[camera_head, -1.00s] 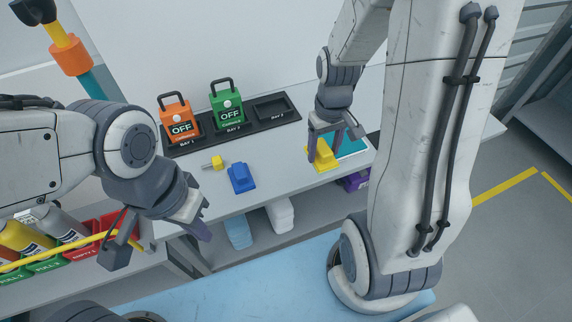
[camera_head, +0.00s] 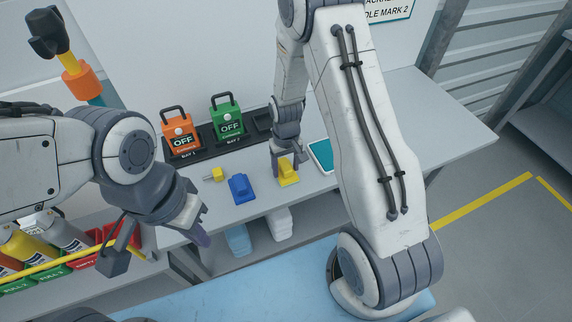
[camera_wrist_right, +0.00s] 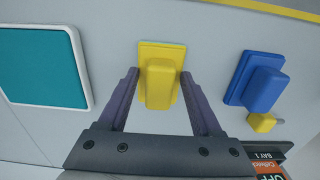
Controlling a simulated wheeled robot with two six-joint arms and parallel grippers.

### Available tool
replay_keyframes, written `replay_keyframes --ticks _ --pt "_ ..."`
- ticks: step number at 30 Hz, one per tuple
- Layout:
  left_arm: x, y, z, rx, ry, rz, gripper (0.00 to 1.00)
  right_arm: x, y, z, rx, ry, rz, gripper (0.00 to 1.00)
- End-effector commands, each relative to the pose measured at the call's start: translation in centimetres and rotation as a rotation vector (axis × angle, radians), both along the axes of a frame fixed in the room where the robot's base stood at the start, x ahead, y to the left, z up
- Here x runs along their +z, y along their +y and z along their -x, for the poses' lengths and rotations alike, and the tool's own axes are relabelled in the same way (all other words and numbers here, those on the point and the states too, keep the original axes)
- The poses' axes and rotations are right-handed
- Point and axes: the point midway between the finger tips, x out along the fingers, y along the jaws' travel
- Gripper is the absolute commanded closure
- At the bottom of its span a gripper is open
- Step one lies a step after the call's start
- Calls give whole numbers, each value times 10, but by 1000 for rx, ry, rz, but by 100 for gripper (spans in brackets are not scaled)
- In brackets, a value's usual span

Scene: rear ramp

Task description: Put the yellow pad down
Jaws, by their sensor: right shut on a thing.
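The yellow pad (camera_head: 287,172) has a flat base and a raised block. It is at the bench's front part, right of the blue pad (camera_head: 241,188). My right gripper (camera_head: 285,154) is shut on it from above. In the right wrist view the yellow pad (camera_wrist_right: 160,78) shows between the two fingers (camera_wrist_right: 160,88), its base flat to the bench. I cannot tell whether it touches the bench or hangs just above it. My left gripper (camera_head: 190,222) hangs at the bench's front left, away from the pads; its jaw opening is unclear.
A teal panel with a white border (camera_head: 321,155) lies right of the yellow pad. A small yellow piece (camera_head: 217,174) lies left of the blue pad. Orange (camera_head: 181,136) and green (camera_head: 228,121) OFF blocks stand in a black rack behind. The bench's right end is clear.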

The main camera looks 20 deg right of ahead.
Motion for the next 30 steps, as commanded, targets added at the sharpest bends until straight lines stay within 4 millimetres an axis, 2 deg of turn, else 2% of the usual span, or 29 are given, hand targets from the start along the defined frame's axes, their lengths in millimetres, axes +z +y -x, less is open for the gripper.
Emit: replay_keyframes --ticks 10,11,12,13,23,26,30 --pt "-4 0 0 0 0 0 100 -5 0 0 0 0 0 86" --pt "-3 0 0 0 0 0 100 -4 0 0 0 -1 0 22" --pt "-3 0 0 0 0 0 100 -3 0 0 0 -1 0 7" --pt "-3 0 0 0 0 0 100 -3 0 0 0 -1 0 4" --pt "-1 0 0 0 0 0 100 0 0 0 0 -1 0 4" --pt "-2 0 0 0 0 0 100 6 0 -1 0 -4 0 4" --pt "-8 0 0 0 0 0 100 28 0 -1 0 -6 0 4"
